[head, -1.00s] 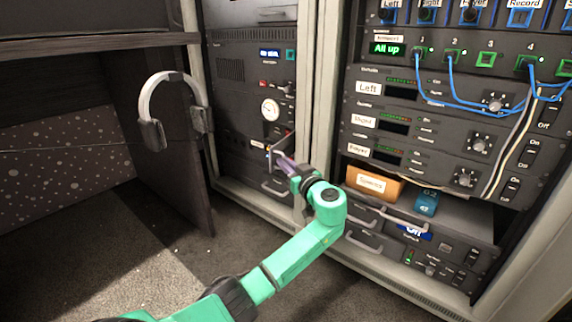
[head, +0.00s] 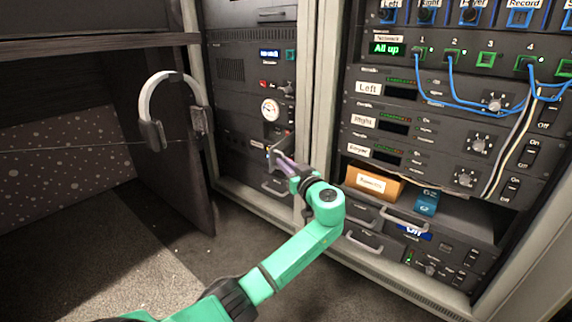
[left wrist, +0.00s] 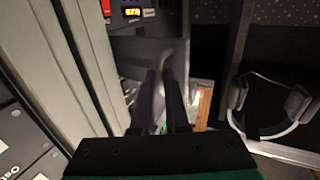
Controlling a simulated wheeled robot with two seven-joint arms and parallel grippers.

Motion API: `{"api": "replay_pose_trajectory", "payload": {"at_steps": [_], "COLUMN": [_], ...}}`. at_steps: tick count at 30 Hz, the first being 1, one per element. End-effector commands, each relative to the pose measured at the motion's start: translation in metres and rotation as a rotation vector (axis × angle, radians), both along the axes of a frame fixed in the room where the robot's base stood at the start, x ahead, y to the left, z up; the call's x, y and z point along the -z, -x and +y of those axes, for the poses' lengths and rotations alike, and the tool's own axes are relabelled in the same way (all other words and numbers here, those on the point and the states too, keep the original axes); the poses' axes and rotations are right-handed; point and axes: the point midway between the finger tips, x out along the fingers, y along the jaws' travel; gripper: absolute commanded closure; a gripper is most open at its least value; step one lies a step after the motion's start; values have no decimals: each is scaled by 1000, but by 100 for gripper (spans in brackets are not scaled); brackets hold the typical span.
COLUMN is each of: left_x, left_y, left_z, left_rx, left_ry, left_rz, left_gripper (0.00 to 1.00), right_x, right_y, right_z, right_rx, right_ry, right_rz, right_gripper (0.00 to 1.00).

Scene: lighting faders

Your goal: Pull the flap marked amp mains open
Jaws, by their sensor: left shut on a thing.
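The amp mains flap (head: 283,144) is a small dark panel low in the left rack, standing out from the rack face. Its small label is too blurred to read. My left gripper (head: 275,157) is at the flap, with its arm coming up from the bottom left. In the left wrist view the flap (left wrist: 128,50) is a grey plate, and the gripper's two dark fingers (left wrist: 162,98) are shut on its pale curved handle (left wrist: 170,77). The fingers partly hide the handle. My right gripper is not in view.
The rack's pale upright (head: 318,90) stands just right of my gripper. Headphones (head: 152,115) hang on the dark side panel at the left. An orange-brown labelled box (head: 374,182) and a blue box (head: 427,202) sit in the right rack. The carpet in front is clear.

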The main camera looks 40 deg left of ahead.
Motion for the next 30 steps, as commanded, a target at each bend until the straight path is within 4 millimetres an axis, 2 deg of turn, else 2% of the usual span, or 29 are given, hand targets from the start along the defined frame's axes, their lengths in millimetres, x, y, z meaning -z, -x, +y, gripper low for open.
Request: {"api": "replay_pose_trajectory", "payload": {"at_steps": [8,17,18,19,20,30], "left_x": [2,1,1,1,1,0], "left_y": [10,10,10,10,10,12], "left_z": [23,25,25,25,25,22], "left_rx": [149,161,161,161,161,163], "left_ry": [3,1,1,2,1,1], "left_rz": [2,3,3,2,1,1], "left_gripper": [100,100,73,61,58,58], "right_x": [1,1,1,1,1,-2], "right_y": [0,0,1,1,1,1], "right_z": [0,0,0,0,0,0], "right_rx": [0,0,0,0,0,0], "right_ry": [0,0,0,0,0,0], "right_rz": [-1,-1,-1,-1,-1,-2], "right_gripper": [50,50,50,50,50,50]}}
